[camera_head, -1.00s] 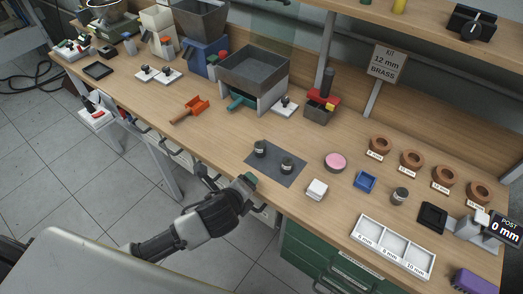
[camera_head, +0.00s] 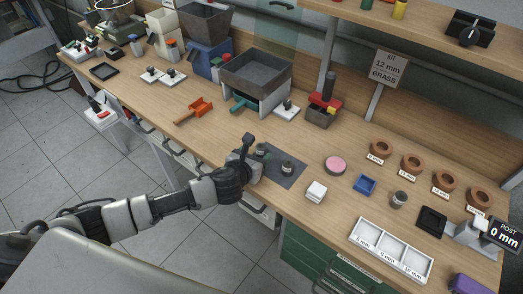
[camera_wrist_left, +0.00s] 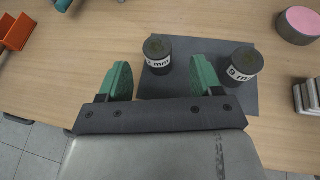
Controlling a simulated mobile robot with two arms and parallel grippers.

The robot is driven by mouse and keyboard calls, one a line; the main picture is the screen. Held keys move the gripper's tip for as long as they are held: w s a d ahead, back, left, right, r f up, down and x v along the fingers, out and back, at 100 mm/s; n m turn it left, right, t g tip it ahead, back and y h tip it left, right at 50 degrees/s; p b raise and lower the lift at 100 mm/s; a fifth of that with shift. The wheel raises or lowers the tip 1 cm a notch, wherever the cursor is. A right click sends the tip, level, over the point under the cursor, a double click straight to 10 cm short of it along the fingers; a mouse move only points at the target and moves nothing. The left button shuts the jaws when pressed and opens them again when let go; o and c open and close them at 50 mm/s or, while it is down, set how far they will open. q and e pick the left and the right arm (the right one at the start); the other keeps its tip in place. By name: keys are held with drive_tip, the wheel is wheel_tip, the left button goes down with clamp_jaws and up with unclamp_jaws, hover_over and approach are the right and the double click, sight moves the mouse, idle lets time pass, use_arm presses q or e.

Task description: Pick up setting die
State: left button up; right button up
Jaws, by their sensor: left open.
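Two small dark cylindrical dies with white labels stand upright on a dark grey mat (camera_head: 291,181). The left die (camera_head: 261,149) is partly hidden by my gripper in the head view; in the left wrist view (camera_wrist_left: 157,50) its label shows "mm", the digit unclear. The right die (camera_head: 287,167) reads "9 mm" in the left wrist view (camera_wrist_left: 242,63). My left gripper (camera_head: 250,157) is at the mat's left edge, open and empty. Its green-padded fingers (camera_wrist_left: 160,80) point at the left die, which shows just beyond and between the tips. My right gripper is not in view.
A similar cylinder (camera_head: 398,200) stands farther right. An orange scoop (camera_head: 195,110) lies left; a grey-bin machine (camera_head: 257,75) stands behind.

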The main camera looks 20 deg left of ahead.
sight(259, 151)
use_arm(q)
drive_tip(key=x, duration=0.5)
drive_tip(key=shift+a, duration=0.1)
drive_tip(key=shift+r, duration=0.1)
drive_tip(key=c, duration=1.2)
